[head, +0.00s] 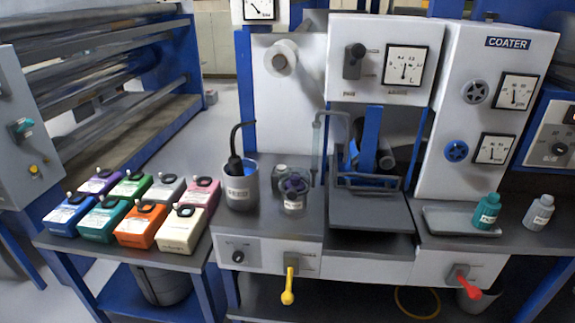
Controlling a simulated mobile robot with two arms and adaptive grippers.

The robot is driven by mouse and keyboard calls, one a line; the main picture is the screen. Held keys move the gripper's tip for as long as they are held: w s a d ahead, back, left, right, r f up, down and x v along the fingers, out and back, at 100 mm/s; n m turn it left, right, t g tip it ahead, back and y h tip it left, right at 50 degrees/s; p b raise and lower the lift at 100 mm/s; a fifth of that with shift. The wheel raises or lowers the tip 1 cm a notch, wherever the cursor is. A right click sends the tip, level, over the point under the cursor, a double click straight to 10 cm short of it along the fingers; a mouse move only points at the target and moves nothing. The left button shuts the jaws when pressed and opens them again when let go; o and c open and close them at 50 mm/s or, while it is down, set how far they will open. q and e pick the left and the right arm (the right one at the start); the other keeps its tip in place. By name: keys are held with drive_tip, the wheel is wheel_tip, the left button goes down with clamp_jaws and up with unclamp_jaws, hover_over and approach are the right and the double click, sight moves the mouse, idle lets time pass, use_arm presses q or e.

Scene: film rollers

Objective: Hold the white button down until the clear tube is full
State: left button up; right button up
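I cannot pick out a white button with certainty; a pale round roller end (282,60) shows on the white panel above. A grey can with a FEED label (241,190) stands left of the tube, with a black hose rising from it. Neither of my grippers is in view.
Several coloured boxes (137,225) cover the left table. A lidded jar (293,193) stands by the can. A teal bottle (487,211) sits on the right tray; a grey bottle (538,211) is beside it. Yellow (288,287) and red (467,287) levers project in front.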

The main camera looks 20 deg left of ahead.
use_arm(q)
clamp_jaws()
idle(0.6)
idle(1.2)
